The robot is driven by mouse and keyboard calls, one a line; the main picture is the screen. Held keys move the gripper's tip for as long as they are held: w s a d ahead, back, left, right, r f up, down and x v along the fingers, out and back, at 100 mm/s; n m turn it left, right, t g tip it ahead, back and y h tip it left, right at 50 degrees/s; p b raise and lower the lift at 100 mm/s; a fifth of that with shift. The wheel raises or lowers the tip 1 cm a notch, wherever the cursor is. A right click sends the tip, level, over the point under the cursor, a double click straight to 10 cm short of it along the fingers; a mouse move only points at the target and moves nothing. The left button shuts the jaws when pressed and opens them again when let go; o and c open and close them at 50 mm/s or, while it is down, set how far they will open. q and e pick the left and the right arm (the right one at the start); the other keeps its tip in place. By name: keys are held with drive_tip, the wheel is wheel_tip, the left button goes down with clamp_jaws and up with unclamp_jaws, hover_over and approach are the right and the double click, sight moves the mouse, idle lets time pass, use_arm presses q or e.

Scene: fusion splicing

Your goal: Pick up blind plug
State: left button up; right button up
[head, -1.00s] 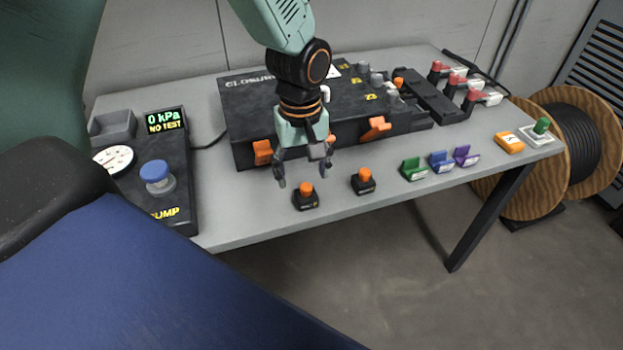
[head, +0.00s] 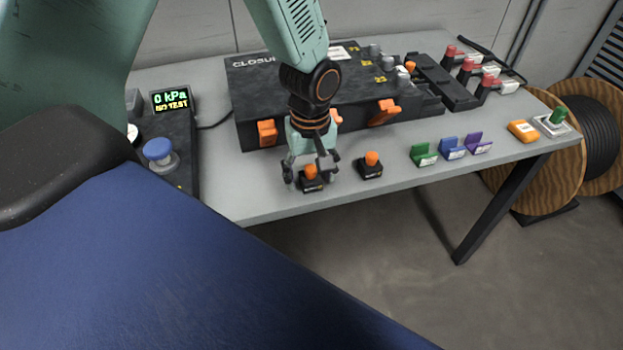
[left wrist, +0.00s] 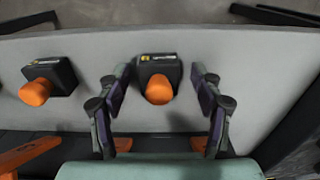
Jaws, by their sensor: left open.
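Two small blind plugs with orange knobs on black bases stand near the table's front edge. The left plug (head: 311,178) is between the fingers of my left gripper (head: 312,180), which is open and reaches down over it. In the left wrist view this plug (left wrist: 159,88) sits between the two open fingers (left wrist: 160,92), with a gap on each side. The other plug (head: 371,164) stands to the right, free. It also shows in the left wrist view (left wrist: 37,91), left of the fingers. My right gripper is not in view.
A black closure box (head: 345,85) with orange latches stands behind the gripper. A pump unit with a blue knob (head: 158,150) is at left. Green (head: 423,155), blue (head: 452,148) and purple (head: 479,143) holders line the front right. The table's front edge is close to the plugs.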

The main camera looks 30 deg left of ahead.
use_arm(q)
drive_tip(key=shift+w+a+f, duration=0.1)
drive_tip(key=shift+a, duration=0.1)
drive_tip(key=shift+c, duration=0.4)
drive_tip(key=shift+d, duration=0.2)
drive_tip(key=c, duration=1.2)
